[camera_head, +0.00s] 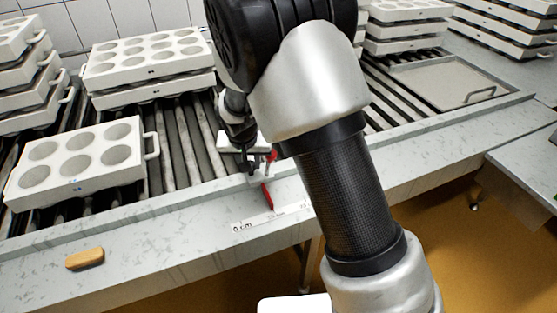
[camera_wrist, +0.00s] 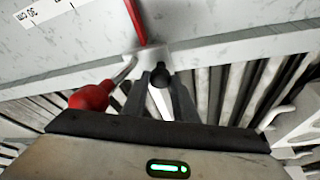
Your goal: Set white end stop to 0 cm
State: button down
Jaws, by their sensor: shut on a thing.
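The white end stop (camera_head: 243,142) sits at the front edge of the roller table, partly hidden by my arm. Its red pointer (camera_head: 267,195) reaches over the ledge towards the scale strip (camera_head: 258,220). The pointer's tip lies to the right of the "0 cm" label. In the wrist view the end stop (camera_wrist: 149,57) shows with its red pointer (camera_wrist: 137,22) and a red-handled lever (camera_wrist: 92,97) at left. My gripper (camera_wrist: 160,92) is shut on the end stop, around a black round knob. The scale strip (camera_wrist: 45,10) is only partly in that view.
White moulds (camera_head: 80,165) with round cups stand on the rollers at left, with stacks behind. A wooden-backed brush or block (camera_head: 85,258) lies on the ledge at left. A metal tray (camera_head: 450,82) with a handle is at right. The ledge beside the scale is clear.

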jog(key=s+a, duration=0.1)
jog(key=a, duration=0.2)
jog(key=s+a, duration=0.1)
jog(key=a, duration=0.2)
jog(key=s+a, duration=0.1)
jog(key=a, duration=0.2)
jog(key=shift+s+a+b, duration=0.1)
jog(key=shift+a+b, duration=0.25)
jog(key=shift+b, duration=0.05)
jog(key=c, duration=1.4)
grip_release()
jog(key=shift+a, duration=0.15)
jog(key=shift+c, duration=0.2)
jog(key=shift+r, duration=0.15)
jog(key=p+v, duration=0.2)
jog(key=v, duration=1.5)
jog(key=shift+p, duration=0.35)
jog(key=shift+r, duration=0.1)
